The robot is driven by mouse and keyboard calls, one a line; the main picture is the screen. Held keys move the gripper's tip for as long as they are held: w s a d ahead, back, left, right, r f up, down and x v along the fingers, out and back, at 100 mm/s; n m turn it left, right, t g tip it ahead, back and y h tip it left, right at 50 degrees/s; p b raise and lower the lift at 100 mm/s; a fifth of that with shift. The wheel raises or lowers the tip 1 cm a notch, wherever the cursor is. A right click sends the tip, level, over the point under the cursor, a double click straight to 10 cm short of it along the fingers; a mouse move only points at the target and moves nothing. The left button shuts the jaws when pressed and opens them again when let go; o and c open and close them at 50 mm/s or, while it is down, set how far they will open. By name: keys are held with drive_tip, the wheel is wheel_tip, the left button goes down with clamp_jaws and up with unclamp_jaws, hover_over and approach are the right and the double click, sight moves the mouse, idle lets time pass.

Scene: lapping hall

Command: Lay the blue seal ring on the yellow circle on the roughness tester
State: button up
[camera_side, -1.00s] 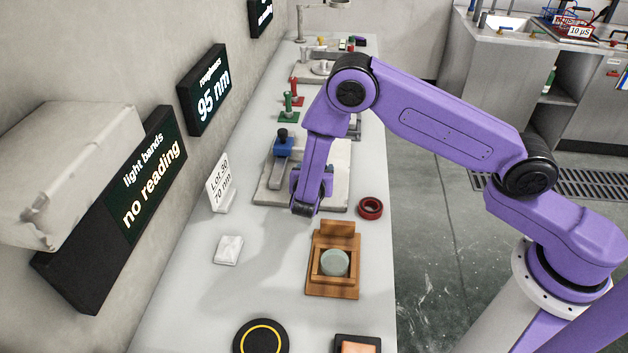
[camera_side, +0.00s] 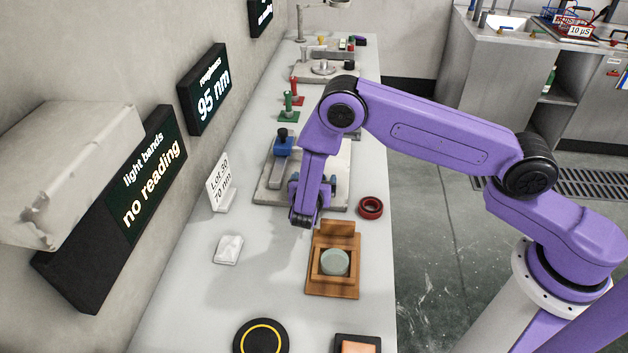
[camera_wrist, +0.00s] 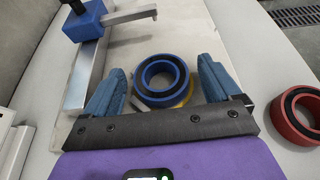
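The blue seal ring (camera_wrist: 161,80) lies flat between my fingertips in the wrist view, with a black inner band. Part of the yellow circle (camera_wrist: 184,97) shows from under its lower right edge, so the ring covers it off-centre. The circle is on the pale plate of the roughness tester (camera_side: 268,190), which also shows in the wrist view (camera_wrist: 125,42). My gripper (camera_wrist: 160,68) is open, with a finger on each side of the ring and a small gap to each. In the side view my arm hides the ring and the circle.
A blue probe head (camera_wrist: 86,18) with a metal bar stands left of the ring. A red ring (camera_side: 370,208) lies right of the tester. A wooden holder (camera_side: 334,285) with a grey-green disc, a white block (camera_side: 228,250) and a lot card (camera_side: 219,184) stand nearer the camera.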

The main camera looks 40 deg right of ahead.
drive_tip(key=shift+r, duration=0.2)
drive_tip(key=v, duration=1.2)
drive_tip(key=s+d+r+m+g+y, duration=0.2)
drive_tip(key=s+d+r+m+g, duration=0.3)
drive_tip(key=s+d+r+m, duration=0.35)
drive_tip(key=s+d+r+m+g+y, duration=0.2)
drive_tip(key=s+r+m+y, duration=0.1)
drive_tip(key=s, duration=0.7)
drive_tip(key=s+d+r+m+g+y, duration=0.2)
drive_tip(key=s+r+y, duration=0.3)
drive_tip(key=s, duration=0.5)
drive_tip(key=shift+s+r+m, duration=0.35)
drive_tip(key=shift+r+m, duration=0.1)
drive_tip(key=shift+r, duration=0.1)
